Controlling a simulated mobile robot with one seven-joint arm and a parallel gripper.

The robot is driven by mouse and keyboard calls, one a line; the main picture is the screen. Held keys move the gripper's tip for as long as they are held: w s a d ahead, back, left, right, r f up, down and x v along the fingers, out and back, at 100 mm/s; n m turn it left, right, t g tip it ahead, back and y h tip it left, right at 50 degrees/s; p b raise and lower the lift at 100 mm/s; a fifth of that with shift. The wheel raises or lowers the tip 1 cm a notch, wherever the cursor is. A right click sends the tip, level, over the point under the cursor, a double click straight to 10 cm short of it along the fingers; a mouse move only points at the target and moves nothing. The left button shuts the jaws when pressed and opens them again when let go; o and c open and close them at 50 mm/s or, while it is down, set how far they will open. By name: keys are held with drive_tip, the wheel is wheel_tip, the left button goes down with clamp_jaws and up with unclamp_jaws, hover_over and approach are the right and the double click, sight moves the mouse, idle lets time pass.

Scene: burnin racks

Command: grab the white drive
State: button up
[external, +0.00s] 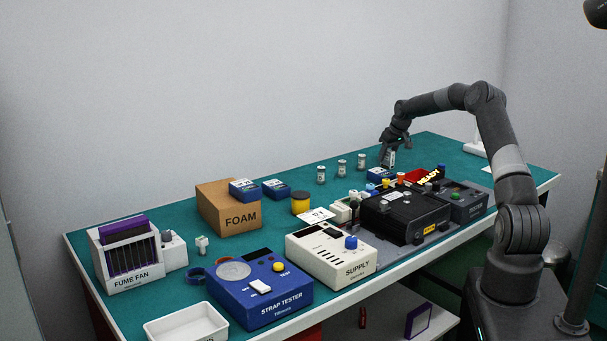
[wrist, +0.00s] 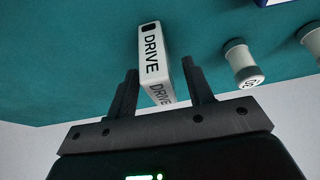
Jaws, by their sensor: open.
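The white drive (wrist: 153,55) is a slim upright block with "DRIVE" in black on its faces, seen in the wrist view. It lies between the two fingers of my gripper (wrist: 160,68), and its far part reaches beyond the fingertips. My gripper is open, with a finger on either side of the drive and a gap showing on each side. In the external view, my gripper (external: 388,148) is low over the back right of the green bench, and the white drive (external: 392,159) shows small just below it. The drive's lower end is hard to make out.
Small white cylinders (external: 342,167) stand left of my gripper; two show in the wrist view (wrist: 241,62). A black tester unit (external: 405,212) and a blue box (external: 378,174) are in front. A foam box (external: 228,212) is farther left. The bench behind the cylinders is clear.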

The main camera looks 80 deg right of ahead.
drive_tip(key=shift+w+d+f, duration=0.15)
drive_tip(key=shift+w+f, duration=0.05)
drive_tip(key=shift+f, duration=0.35)
drive_tip(key=shift+c, duration=0.5)
clamp_jaws()
drive_tip(key=shift+r, duration=0.1)
